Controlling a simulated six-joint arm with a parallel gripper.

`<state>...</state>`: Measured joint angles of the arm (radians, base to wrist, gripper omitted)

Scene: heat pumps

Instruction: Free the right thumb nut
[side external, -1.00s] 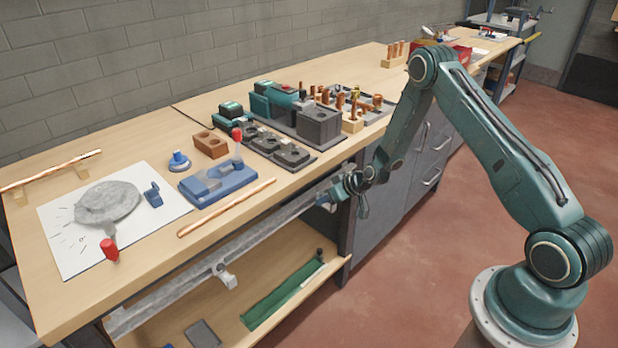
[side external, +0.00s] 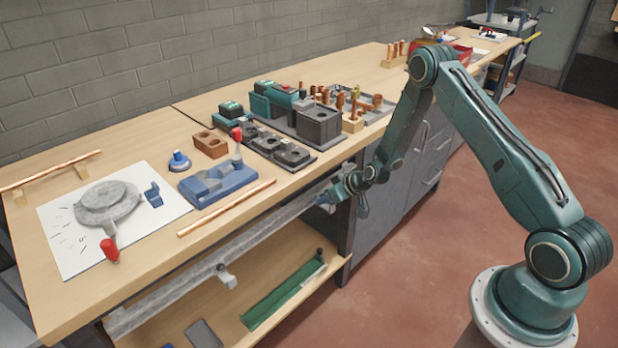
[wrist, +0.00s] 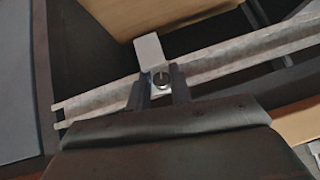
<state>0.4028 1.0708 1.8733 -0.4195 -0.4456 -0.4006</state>
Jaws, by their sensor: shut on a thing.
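A long grey rail (side external: 185,290) runs along the front of the bench, below the top. It also crosses the wrist view (wrist: 225,72). A pale bracket (wrist: 149,52) sits at the rail in the wrist view. The right thumb nut (wrist: 160,79), small, round and metallic, is at this bracket's lower end. My gripper (wrist: 161,86) has one finger on each side of the nut and is shut on it. In the side view my gripper (side external: 328,199) is at the rail's right end, and the nut is hidden there. Another bracket (side external: 226,275) hangs on the rail further left.
The bench top (side external: 70,310) overhangs close above the rail. A copper pipe (side external: 226,208) lies along its front edge, near a blue fixture (side external: 217,184). The lower shelf (side external: 240,330) holds a green tray (side external: 284,297). Grey cabinets (side external: 405,190) stand right of my gripper.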

